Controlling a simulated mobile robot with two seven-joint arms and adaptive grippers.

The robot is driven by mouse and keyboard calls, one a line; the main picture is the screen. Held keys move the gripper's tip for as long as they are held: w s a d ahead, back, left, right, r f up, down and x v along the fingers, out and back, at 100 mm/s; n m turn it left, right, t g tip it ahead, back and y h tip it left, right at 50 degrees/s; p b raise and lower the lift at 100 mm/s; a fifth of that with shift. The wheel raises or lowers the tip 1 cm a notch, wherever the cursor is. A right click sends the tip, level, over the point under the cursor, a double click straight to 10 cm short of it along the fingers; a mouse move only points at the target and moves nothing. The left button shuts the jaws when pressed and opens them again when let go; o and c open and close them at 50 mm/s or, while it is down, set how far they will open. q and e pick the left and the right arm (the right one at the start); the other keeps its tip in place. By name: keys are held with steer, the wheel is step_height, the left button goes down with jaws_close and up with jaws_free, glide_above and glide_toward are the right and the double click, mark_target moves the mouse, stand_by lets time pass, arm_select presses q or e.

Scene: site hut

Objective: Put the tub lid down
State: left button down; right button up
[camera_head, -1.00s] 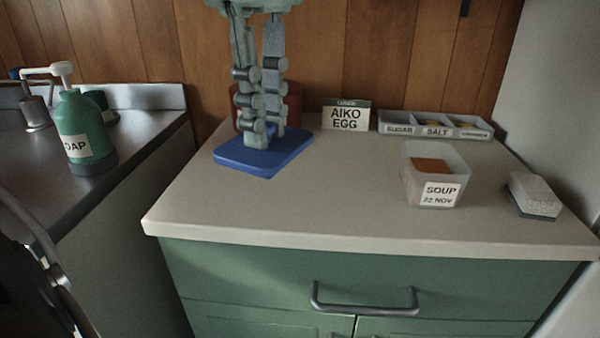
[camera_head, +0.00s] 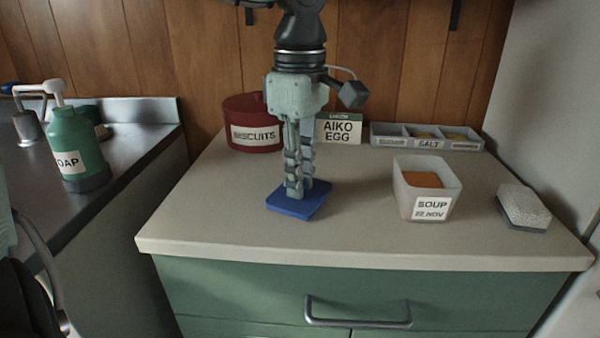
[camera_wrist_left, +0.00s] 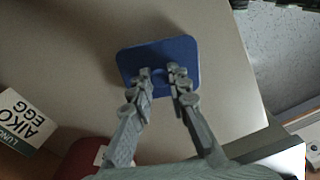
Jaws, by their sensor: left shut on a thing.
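The blue tub lid (camera_head: 284,206) is flat and square with rounded corners. It is at or just above the pale counter, left of the soup tub; I cannot tell for sure whether it touches. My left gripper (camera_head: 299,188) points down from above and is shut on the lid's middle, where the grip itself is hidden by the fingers. The left wrist view also shows the lid (camera_wrist_left: 180,50) between and beyond the fingertips (camera_wrist_left: 162,75). The clear soup tub (camera_head: 428,190), labelled SOUP 22 NOV, stands open with orange contents. My right gripper is not in view.
A red biscuits tin (camera_head: 252,135), an AIKO EGG card (camera_head: 340,130) and a divided tray (camera_head: 426,144) stand along the back. A sponge-like block (camera_head: 523,207) lies at the right. The counter's front left (camera_head: 205,225) is clear. A soap bottle (camera_head: 78,150) stands by the sink.

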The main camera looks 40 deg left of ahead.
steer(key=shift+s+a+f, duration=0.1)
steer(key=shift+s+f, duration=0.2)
arm_select(q)
steer(key=shift+f, duration=0.1)
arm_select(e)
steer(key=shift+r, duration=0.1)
arm_select(q)
steer(key=c, duration=1.6)
jaws_free()
steer(key=shift+o, duration=0.7)
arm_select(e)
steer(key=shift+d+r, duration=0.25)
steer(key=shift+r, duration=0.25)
arm_select(q)
step_height(320, 180, up, 12)
steer(key=shift+r, duration=0.2)
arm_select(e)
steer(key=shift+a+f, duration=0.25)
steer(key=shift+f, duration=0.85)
